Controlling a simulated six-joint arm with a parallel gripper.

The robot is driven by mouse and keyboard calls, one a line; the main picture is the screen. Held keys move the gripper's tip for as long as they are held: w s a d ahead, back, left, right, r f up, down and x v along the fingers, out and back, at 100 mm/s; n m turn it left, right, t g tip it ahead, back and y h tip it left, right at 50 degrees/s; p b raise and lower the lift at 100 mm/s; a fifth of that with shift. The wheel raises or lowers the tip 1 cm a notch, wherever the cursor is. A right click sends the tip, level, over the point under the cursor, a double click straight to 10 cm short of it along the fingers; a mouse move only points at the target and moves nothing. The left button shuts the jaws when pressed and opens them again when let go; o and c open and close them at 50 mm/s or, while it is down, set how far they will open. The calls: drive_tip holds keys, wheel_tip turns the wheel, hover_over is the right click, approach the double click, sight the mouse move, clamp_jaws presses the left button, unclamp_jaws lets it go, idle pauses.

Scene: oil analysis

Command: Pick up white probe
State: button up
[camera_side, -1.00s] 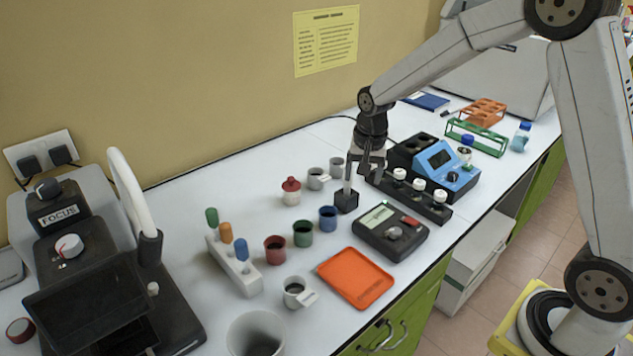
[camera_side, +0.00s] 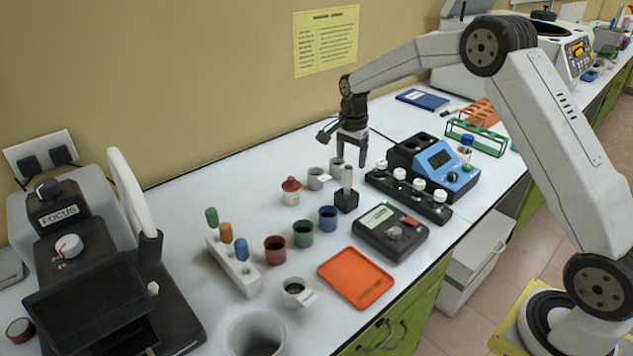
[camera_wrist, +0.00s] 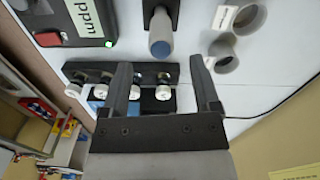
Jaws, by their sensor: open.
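The white probe (camera_side: 347,179) stands upright in a small black stand (camera_side: 346,201); it has a pale body and a blue-grey tip. In the wrist view the probe (camera_wrist: 161,32) is seen end-on, at the top middle, beyond the gap between the fingers. My gripper (camera_side: 352,158) is open and empty, fingers pointing down, above and behind the probe. In the wrist view my gripper (camera_wrist: 160,68) has its two fingers spread apart. No contact with the probe shows.
A meter (camera_side: 391,232) sits in front of the probe. A row of white-capped vials (camera_side: 419,190) and a blue device (camera_side: 440,165) stand to the right. Coloured cups (camera_side: 303,233) and grey cups (camera_side: 316,178) are to the left. An orange tray (camera_side: 355,278) lies in front.

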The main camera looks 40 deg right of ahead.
sight(348, 179)
drive_tip(key=shift+a+f, duration=0.2)
drive_tip(key=shift+f, duration=3.45)
drive_tip(key=shift+w, duration=0.1)
clamp_jaws()
